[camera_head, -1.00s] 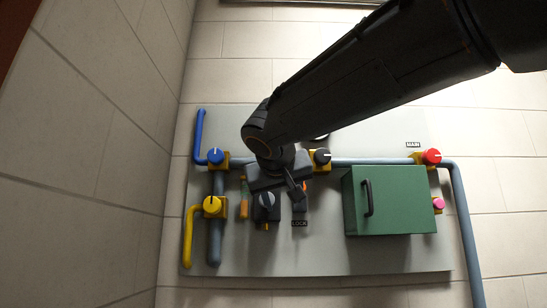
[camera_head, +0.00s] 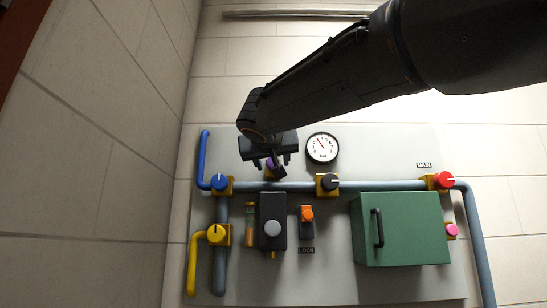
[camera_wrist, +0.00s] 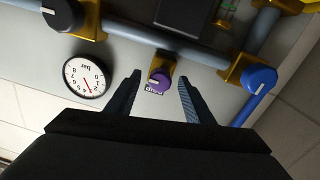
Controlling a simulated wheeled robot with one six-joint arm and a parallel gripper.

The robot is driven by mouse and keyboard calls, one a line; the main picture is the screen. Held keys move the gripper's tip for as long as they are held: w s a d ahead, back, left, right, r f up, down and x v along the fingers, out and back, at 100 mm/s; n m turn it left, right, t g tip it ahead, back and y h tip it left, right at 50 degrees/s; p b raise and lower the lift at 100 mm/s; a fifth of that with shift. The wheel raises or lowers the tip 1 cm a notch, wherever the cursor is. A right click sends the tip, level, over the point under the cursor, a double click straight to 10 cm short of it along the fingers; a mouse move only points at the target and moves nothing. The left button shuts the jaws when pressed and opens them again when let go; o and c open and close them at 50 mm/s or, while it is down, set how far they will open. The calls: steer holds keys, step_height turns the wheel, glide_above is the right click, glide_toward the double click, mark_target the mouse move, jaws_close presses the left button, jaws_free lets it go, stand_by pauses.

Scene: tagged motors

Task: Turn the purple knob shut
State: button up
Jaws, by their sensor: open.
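The purple knob (camera_wrist: 158,83) sits on a yellow valve body, with a small white label, partly hidden, beside it in the wrist view. My gripper (camera_wrist: 160,92) is open, with one finger on each side of the knob and a visible gap to both. In the head view the purple knob (camera_head: 271,163) shows only in part behind my gripper (camera_head: 272,165), on the upper side of the horizontal grey pipe. Whether the fingertips reach the knob's depth cannot be told.
The pressure gauge (camera_head: 322,148) and a black knob (camera_head: 328,182) are to the right. The blue knob (camera_head: 219,182) is to the left. Below are a black box (camera_head: 271,222), an orange-topped lock (camera_head: 307,222) and a green cabinet (camera_head: 402,230). A red knob (camera_head: 445,180) is far right.

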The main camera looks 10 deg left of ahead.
steer(key=shift+w+a, duration=0.1)
steer(key=shift+w, duration=0.1)
steer(key=c, duration=1)
steer(key=shift+c, duration=0.2)
